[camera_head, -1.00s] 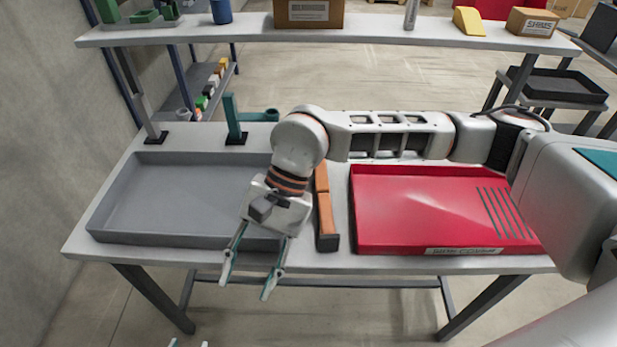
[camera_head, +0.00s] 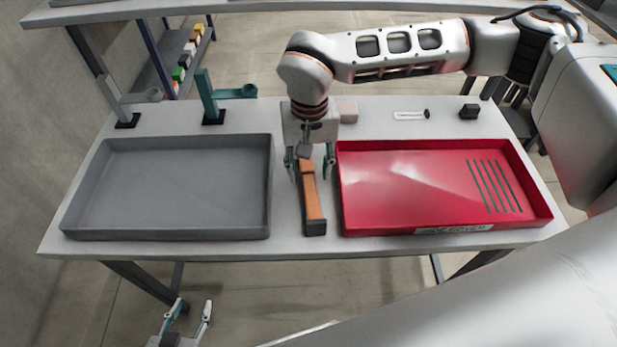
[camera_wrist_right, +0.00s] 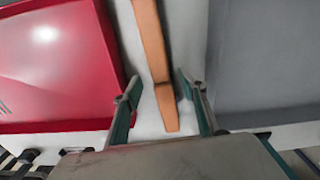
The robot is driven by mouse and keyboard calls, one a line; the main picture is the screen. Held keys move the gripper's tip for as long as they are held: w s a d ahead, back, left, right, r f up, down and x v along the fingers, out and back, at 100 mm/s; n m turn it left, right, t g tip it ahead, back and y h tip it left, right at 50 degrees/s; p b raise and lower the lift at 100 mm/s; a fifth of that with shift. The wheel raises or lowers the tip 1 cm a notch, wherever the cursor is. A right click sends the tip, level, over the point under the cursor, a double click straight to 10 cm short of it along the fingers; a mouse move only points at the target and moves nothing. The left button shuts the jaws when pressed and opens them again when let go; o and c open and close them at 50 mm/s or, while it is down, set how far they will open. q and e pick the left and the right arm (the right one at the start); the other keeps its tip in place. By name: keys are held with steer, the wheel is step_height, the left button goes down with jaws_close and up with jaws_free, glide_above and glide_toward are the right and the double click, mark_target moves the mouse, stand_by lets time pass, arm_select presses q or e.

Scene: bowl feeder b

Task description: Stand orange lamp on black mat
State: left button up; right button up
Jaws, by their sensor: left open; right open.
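The orange lamp (camera_head: 312,195) lies on the table between the grey tray and the red tray. Its dark base (camera_head: 314,228) points to the table's front edge. My right gripper (camera_head: 310,168) is open over the lamp's far end, its fingers on either side. In the right wrist view, the orange bar (camera_wrist_right: 152,45) runs between the open fingers, apparently without contact; its base is out of that view. My left gripper (camera_head: 188,312) is open and empty, low in front of the table. I cannot clearly identify a separate black mat; dark squares show under the upright lamps.
The grey tray (camera_head: 166,234) is left of the lamp, the red tray (camera_head: 440,148) right. A teal lamp (camera_head: 207,95) and a grey lamp (camera_head: 113,97) stand upright behind the grey tray. A small black block (camera_head: 469,111) and a white label (camera_head: 410,115) are at the back right.

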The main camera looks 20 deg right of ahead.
steer(key=shift+f, duration=1.35)
steer(key=shift+w, duration=0.1)
jaws_close()
steer(key=shift+r, duration=0.1)
